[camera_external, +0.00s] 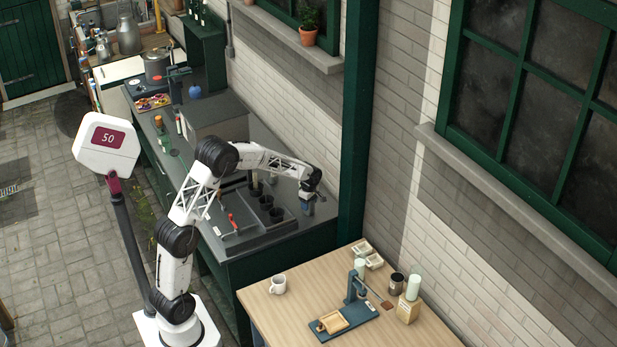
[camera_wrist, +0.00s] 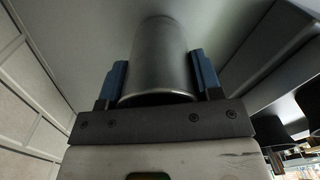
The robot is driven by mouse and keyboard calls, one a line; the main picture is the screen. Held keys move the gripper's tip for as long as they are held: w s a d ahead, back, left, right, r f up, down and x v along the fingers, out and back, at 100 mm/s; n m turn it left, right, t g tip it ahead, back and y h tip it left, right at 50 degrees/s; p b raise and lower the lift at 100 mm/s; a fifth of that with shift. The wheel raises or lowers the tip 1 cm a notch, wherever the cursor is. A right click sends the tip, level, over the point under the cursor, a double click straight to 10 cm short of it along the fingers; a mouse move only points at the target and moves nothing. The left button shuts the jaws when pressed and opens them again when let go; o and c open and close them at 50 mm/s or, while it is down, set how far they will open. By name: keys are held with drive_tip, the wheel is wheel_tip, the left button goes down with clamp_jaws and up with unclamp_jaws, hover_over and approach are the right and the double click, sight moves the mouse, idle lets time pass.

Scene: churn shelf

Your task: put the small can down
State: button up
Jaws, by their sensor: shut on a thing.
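My gripper (camera_external: 308,204) is at the right end of the dark counter, close to the green post. In the wrist view its two blue fingers (camera_wrist: 161,70) are shut on the small can (camera_wrist: 160,45), a plain grey metal cylinder, one finger on each side. The can's near rim faces the wrist camera. In the external view the can is too small and covered to make out clearly. I cannot tell whether its far end touches a surface.
Black cups (camera_external: 266,202) stand in the grey tray left of my gripper. The wooden table (camera_external: 262,308) in front holds a white mug (camera_external: 278,284), a blue press (camera_external: 352,290) and a dark metal cup (camera_external: 396,284). The green post (camera_external: 356,120) and brick wall stand close on the right.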

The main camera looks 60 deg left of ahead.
drive_tip(key=o, duration=1)
drive_tip(key=shift+f, duration=0.1)
drive_tip(key=shift+c, duration=0.2)
wheel_tip(320, 180, up, 12)
idle(0.8)
